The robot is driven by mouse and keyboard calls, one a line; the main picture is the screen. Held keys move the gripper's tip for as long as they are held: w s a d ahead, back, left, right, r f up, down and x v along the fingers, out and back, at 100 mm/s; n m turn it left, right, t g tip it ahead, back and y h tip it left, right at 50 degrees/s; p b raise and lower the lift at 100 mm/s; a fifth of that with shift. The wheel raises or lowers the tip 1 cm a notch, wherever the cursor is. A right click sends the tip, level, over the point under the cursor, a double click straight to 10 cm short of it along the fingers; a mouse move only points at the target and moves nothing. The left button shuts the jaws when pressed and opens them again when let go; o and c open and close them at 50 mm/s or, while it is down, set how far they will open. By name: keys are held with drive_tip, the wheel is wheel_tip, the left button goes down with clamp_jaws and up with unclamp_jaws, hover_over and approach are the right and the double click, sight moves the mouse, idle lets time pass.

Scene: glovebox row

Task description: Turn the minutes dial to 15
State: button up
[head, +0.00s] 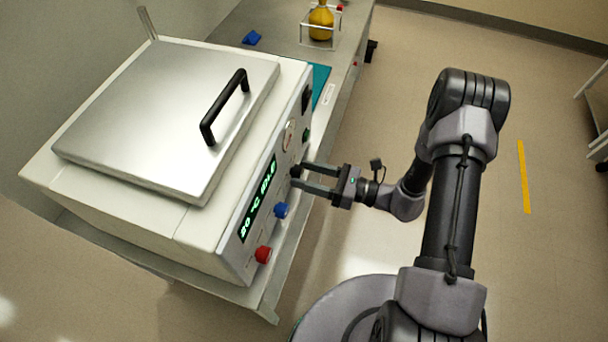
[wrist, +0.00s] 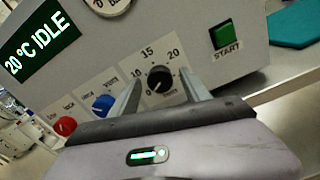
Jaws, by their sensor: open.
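The minutes dial is a black knob (wrist: 159,79) on the grey front panel, with 10, 15 and 20 printed around its top and a 0 at its lower left. Its pale pointer mark seems to face the lower left near the 0, but it is small. My gripper (wrist: 162,88) is open, with one finger to the left of the dial and one to the right. I cannot tell whether either finger touches it. In the head view my gripper (head: 304,178) reaches the panel from the right, and its fingers partly cover the dial.
A blue knob (wrist: 103,105) and a red knob (wrist: 65,126) sit left of the dial. A green START button (wrist: 224,35) is at its right. The display (wrist: 40,42) reads 20 °C IDLE. The lid (head: 160,110) is closed. Open floor lies right of the bench.

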drive_tip(key=shift+w+a, duration=0.2)
drive_tip(key=shift+a, duration=0.2)
clamp_jaws()
